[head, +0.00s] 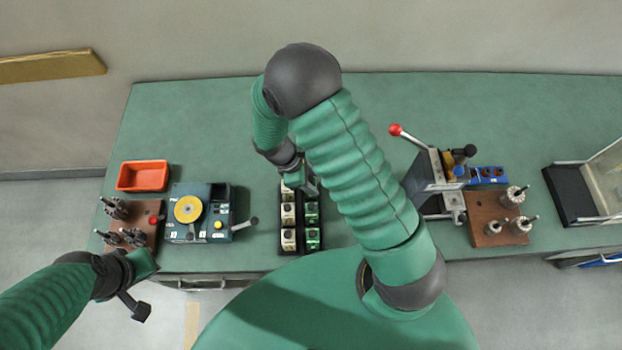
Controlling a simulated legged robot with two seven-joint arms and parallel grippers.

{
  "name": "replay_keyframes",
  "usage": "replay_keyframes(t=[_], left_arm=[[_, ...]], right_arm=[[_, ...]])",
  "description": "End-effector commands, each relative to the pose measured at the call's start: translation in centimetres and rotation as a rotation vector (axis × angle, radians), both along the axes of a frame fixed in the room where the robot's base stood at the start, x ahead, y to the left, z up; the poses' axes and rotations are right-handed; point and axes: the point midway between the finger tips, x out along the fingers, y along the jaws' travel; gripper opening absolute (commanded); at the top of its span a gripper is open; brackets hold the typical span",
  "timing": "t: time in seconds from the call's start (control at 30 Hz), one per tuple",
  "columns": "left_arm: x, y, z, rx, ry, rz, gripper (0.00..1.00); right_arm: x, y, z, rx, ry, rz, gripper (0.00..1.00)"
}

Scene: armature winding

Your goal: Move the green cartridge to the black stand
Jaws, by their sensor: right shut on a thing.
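The black stand (301,252) is on the table in front of me. It has pale cartridges (289,238) in its left column and green cartridges (312,238) in its right column. My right gripper (308,188) is over the far end of the stand's right column, shut on a green cartridge. The held cartridge is mostly hidden by the gripper and arm, and I cannot tell if it touches the stand. My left gripper (138,288) is off the table's front edge at the lower left, away from the stand.
A winding device with a yellow disc (188,209), a brown board with metal parts (151,236) and an orange bin (143,176) are left of the stand. A red-knobbed lever press (432,185) and another brown board (483,231) are at right. The table's back is clear.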

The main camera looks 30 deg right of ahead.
Motion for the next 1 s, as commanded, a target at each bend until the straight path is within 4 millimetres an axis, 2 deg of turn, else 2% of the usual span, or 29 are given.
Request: replay_keyframes(t=[0.47, 0.87, 0.9, 1.0], left_arm=[[0.0, 0.0, -0.9, 0.000, 0.000, 0.000, 0.00], [0.0, 0.0, -0.9, 0.000, 0.000, 0.000, 0.00], [0.0, 0.0, -0.9, 0.000, 0.000, 0.000, 0.00], [0.0, 0.0, -0.9, 0.000, 0.000, 0.000, 0.00]], right_arm=[[0.0, 0.1, -1.3, 0.000, -0.001, 0.000, 0.00], [0.0, 0.1, -1.3, 0.000, 0.000, 0.000, 0.00], [0.0, 0.1, -1.3, 0.000, 0.000, 0.000, 0.41], [0.0, 0.1, -1.3, 0.000, 0.000, 0.000, 0.54]])
